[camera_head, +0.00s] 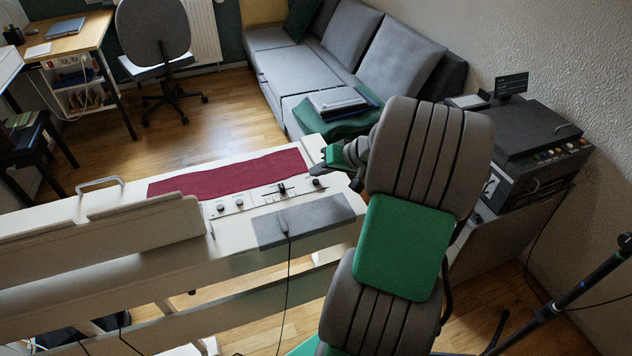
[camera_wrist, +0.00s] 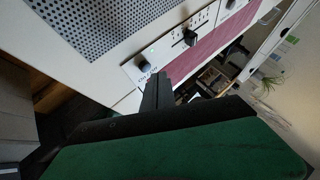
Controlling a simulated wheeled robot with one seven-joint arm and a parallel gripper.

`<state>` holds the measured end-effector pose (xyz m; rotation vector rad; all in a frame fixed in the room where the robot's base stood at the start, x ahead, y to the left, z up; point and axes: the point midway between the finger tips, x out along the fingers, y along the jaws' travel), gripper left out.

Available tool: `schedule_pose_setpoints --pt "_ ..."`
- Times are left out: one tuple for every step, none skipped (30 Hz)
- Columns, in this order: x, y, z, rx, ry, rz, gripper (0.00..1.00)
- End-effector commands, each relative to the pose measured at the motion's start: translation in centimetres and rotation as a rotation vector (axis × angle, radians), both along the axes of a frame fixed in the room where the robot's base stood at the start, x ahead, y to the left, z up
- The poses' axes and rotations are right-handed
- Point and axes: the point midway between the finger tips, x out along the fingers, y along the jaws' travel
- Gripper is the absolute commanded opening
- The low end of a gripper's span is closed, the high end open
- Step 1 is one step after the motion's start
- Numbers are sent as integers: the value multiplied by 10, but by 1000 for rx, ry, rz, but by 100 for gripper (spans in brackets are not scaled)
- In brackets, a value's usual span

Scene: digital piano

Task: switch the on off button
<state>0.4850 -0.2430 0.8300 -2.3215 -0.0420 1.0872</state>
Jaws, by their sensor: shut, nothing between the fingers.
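The white digital piano (camera_head: 240,225) has a pale control strip along its top. At the strip's right end is a dark round button (camera_head: 318,183), which shows as a grey knob in the wrist view (camera_wrist: 143,67). I cannot read a label that marks it as the on off button. My gripper (camera_head: 322,168) is at the piano's right end, just beyond this button. In the wrist view my gripper (camera_wrist: 158,76) is shut and empty, its tips close beside the button. I cannot tell whether they touch it.
A slider (camera_head: 283,188) and other knobs (camera_head: 229,205) sit along the strip. A red cloth (camera_head: 230,172) lies behind it and a grey speaker grille (camera_head: 300,222) in front. A black device (camera_head: 535,155) stands on the right; a grey sofa (camera_head: 345,55) is behind.

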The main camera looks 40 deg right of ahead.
Motion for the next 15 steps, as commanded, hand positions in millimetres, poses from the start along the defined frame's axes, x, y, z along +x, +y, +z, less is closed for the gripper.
schedule_pose_setpoints --pt "0 0 0 0 0 0 0" --pt "0 0 0 0 0 0 0" --pt "0 0 0 0 0 0 0" --pt "0 0 0 0 0 0 0" --pt "0 0 0 0 0 0 0" --pt "0 0 0 0 0 0 0" --pt "0 0 0 0 0 0 0" --pt "0 0 0 0 0 0 0" --pt "0 0 0 0 0 0 0" --pt "0 0 -1 0 0 0 0" --pt "0 0 -2 0 0 0 0" --pt "0 0 -4 1 0 -1 0" --pt "0 0 -5 1 0 -1 0" --pt "0 0 -7 1 0 -1 0" --pt "0 0 -8 0 0 0 0"
